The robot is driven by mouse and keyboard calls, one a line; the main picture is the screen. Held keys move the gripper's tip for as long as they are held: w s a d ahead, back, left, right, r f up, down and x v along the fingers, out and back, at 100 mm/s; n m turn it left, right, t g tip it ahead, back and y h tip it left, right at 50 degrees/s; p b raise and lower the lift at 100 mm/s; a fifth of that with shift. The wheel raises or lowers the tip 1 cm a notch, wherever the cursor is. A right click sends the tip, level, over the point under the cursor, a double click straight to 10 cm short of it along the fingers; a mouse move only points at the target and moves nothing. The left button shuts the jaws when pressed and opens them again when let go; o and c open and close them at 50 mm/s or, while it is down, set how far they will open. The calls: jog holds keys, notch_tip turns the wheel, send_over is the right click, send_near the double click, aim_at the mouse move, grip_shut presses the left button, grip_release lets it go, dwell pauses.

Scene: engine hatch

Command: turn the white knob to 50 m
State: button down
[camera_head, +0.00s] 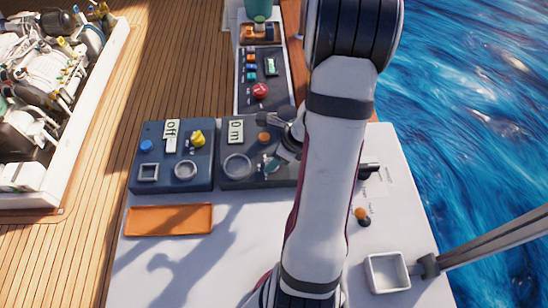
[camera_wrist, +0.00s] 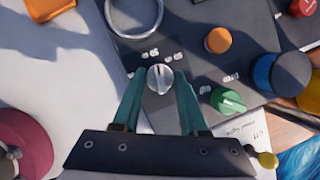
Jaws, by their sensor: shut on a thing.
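The white knob (camera_wrist: 160,79) sits on the dark panel in the wrist view, with a pale pointer line on it and small white labels above it. My gripper (camera_wrist: 161,80) has its two teal fingers on either side of the knob and is shut on it. In the head view my gripper (camera_head: 272,163) is low over the right panel (camera_head: 228,181), and the white knob is hidden there by the gripper and arm. The display (camera_head: 236,131) on that panel reads "0 m".
A green knob (camera_wrist: 228,101), an orange button (camera_wrist: 217,40) and a blue knob (camera_wrist: 280,72) are close to the gripper. A left panel (camera_head: 150,184) has an "off" display (camera_head: 171,128) and a yellow knob (camera_head: 197,138). An orange tray (camera_head: 168,220) lies in front.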

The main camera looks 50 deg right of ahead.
jog(key=m+h, duration=0.1)
jog(key=m, duration=0.3)
jog(key=shift+a+m+h, duration=0.15)
jog(key=shift+m+h, duration=0.15)
jog(key=shift+h, duration=0.1)
jog(key=shift+a+m+h, duration=0.1)
jog(key=shift+m+h, duration=0.6)
jog(key=shift+m, duration=1.3)
jog(key=shift+m+g, duration=0.3)
jog(key=shift+c, duration=2.2)
grip_release()
